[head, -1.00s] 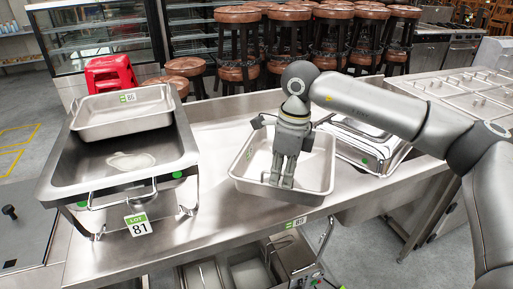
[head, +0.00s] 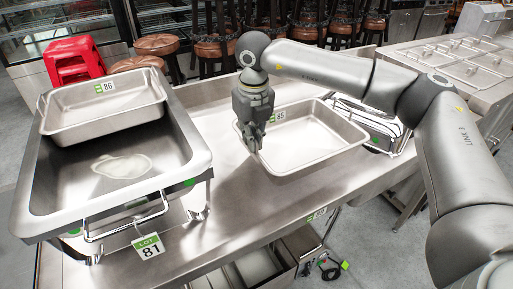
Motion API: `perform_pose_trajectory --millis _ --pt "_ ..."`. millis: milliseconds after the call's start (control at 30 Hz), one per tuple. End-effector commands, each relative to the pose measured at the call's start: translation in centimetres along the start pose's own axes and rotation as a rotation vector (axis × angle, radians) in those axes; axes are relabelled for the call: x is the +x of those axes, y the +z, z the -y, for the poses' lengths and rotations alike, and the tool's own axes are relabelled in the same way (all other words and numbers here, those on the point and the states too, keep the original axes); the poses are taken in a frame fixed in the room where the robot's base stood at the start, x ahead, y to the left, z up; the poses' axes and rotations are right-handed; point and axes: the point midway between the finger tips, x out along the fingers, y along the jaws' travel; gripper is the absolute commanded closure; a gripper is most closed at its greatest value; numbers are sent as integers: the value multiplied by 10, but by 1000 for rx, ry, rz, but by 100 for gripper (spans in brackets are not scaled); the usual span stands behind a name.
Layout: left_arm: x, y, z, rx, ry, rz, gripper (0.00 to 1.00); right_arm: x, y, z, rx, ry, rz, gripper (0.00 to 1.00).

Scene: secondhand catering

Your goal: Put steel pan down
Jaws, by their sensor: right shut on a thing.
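A shallow rectangular steel pan (head: 318,150) with a small numbered tag is at the middle of the steel table, level or nearly so. My right gripper (head: 254,145) points down at the pan's left side and is shut on its rim. The fingers partly cover that rim. I cannot tell whether the pan's underside touches the table or hangs just above it. My left gripper is not in view.
A large chafing dish (head: 58,205) tagged 81 stands at left, with another steel pan (head: 105,127) tagged 86 across its far end. A shiny lidded dish (head: 372,122) is close behind the pan at right. Bare table (head: 235,215) lies in front.

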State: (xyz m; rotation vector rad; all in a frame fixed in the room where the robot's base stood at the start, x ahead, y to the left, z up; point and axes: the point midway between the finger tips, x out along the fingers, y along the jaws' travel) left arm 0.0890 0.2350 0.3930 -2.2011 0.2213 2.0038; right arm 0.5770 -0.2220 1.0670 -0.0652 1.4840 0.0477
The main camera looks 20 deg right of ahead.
Motion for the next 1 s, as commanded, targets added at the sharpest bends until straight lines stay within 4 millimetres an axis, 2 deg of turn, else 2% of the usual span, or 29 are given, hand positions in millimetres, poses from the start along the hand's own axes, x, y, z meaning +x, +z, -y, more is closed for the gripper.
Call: perform_pose_trajectory --millis 200,367,600,800,833,967,1000 --pt "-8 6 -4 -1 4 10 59 24 -1 0 -2 -1 4 100" --pt "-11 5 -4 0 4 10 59 35 -2 0 -3 -2 4 100" --pt "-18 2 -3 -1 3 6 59 63 -5 0 -3 -2 4 100" --pt "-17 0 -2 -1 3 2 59 65 -4 0 -3 -1 6 100" --pt "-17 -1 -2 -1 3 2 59 67 -6 -1 -3 1 2 90" --pt "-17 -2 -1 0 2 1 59 67 -6 -1 -3 1 2 74" --pt "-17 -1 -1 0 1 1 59 67 -6 -1 -3 1 2 73"
